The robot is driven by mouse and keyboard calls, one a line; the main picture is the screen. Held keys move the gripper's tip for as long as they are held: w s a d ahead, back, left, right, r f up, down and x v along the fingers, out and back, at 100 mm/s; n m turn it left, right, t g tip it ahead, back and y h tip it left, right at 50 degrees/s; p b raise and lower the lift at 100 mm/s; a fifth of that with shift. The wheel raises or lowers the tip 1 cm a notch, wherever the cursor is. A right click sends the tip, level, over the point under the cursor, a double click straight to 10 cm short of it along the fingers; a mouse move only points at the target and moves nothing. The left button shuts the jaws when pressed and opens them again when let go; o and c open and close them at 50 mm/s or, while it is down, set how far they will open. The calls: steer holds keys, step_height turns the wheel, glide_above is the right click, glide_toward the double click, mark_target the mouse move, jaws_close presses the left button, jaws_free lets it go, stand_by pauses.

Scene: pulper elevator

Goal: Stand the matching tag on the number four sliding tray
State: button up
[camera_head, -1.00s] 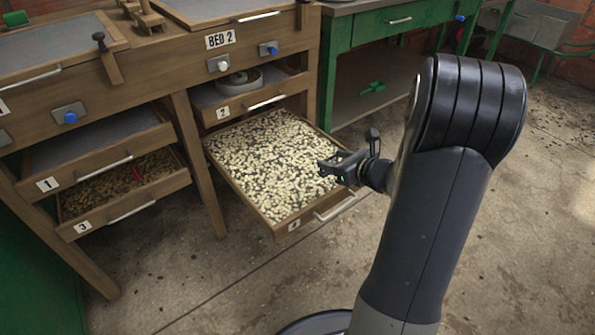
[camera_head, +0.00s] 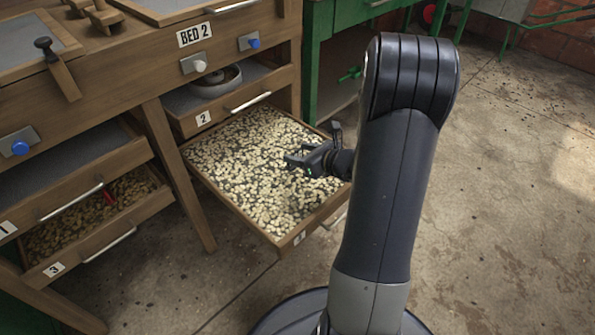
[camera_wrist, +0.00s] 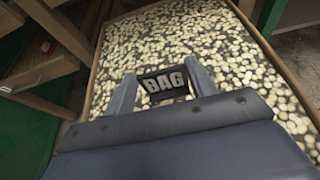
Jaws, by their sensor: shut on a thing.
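The number four sliding tray (camera_head: 262,238) is pulled out at the lower right of the wooden bed and holds a layer of pale beans. My gripper (camera_head: 296,161) is over the tray's right part in the head view. In the wrist view my gripper (camera_wrist: 164,88) is shut on a black tag (camera_wrist: 166,80) with the letters "BAG" in white. The beans lie beyond and below the tag. The head view does not show the tag clearly, and I cannot tell whether it touches the beans.
Tray three (camera_head: 75,258), with darker beans and a red item (camera_head: 108,196), is partly open at left. Tray two (camera_head: 232,112) above holds a round grey object (camera_head: 215,80). A green bench (camera_head: 318,50) stands behind. Open floor lies to the right.

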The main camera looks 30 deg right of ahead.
steer(key=shift+f+b, duration=0.85)
steer(key=shift+f, duration=1.7)
steer(key=shift+f, duration=0.2)
steer(key=o, duration=0.9)
steer(key=shift+r, duration=0.1)
steer(key=shift+o, duration=0.2)
steer(key=shift+r, duration=0.25)
steer(key=p+v, duration=0.3)
steer(key=v, duration=0.9)
steer(key=shift+f, duration=0.2)
